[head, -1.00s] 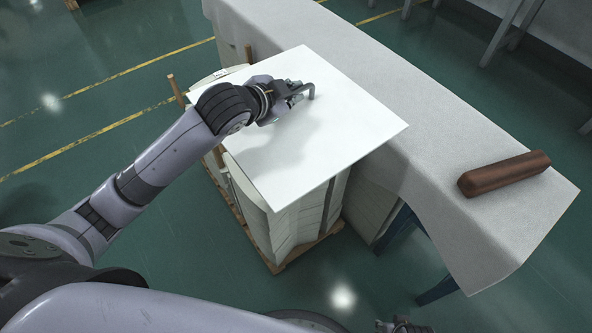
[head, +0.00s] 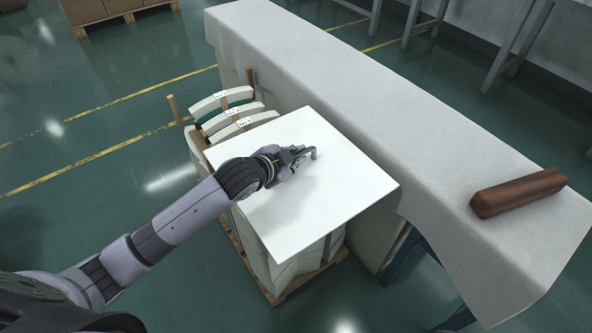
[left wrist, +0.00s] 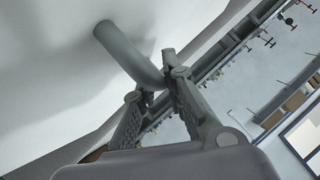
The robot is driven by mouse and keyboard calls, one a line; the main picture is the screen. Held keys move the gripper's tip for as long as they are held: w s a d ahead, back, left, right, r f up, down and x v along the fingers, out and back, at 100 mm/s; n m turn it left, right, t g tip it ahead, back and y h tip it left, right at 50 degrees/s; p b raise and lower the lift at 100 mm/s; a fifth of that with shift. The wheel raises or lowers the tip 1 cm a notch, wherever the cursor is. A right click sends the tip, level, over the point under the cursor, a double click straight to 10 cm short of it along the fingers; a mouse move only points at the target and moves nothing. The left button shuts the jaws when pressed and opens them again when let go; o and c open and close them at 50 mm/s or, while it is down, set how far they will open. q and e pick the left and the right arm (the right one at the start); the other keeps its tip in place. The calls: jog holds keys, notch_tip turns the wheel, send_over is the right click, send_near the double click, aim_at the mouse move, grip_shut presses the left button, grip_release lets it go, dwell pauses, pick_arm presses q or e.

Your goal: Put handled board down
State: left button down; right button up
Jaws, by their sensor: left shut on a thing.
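The handled board (head: 345,190) is a flat white square panel with a grey bent handle (head: 312,153) on its top face. It lies over a stack of pale curved pieces (head: 300,262), its right edge beside the cloth-covered table. I cannot tell whether it rests on the stack or hangs just above it. My left gripper (head: 303,155) is shut on the handle. In the left wrist view the fingers (left wrist: 160,90) close around the grey handle (left wrist: 125,50), with the white board (left wrist: 50,60) behind. My right gripper is not in view.
A long table (head: 400,130) under a grey cloth runs along the right side, with a brown bar (head: 518,192) at its near end. The stack stands on a wooden pallet (head: 275,295) with upright posts (head: 175,110). Green floor is clear at left.

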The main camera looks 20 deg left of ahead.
aim_at(271, 195)
pick_arm(q)
jog(key=shift+f, duration=0.35)
jog(key=shift+f+b, duration=0.55)
jog(key=shift+f, duration=1)
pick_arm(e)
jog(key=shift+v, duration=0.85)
pick_arm(q)
jog(key=shift+f, duration=0.1)
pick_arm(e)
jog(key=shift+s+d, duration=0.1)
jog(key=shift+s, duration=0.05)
pick_arm(q)
jog(key=c, duration=1.7)
grip_release()
jog(key=shift+f, duration=0.1)
jog(key=shift+o, duration=0.2)
jog(key=p+v, duration=0.1)
jog(key=v, duration=0.3)
jog(key=p+v, duration=0.2)
jog(key=v, duration=0.6)
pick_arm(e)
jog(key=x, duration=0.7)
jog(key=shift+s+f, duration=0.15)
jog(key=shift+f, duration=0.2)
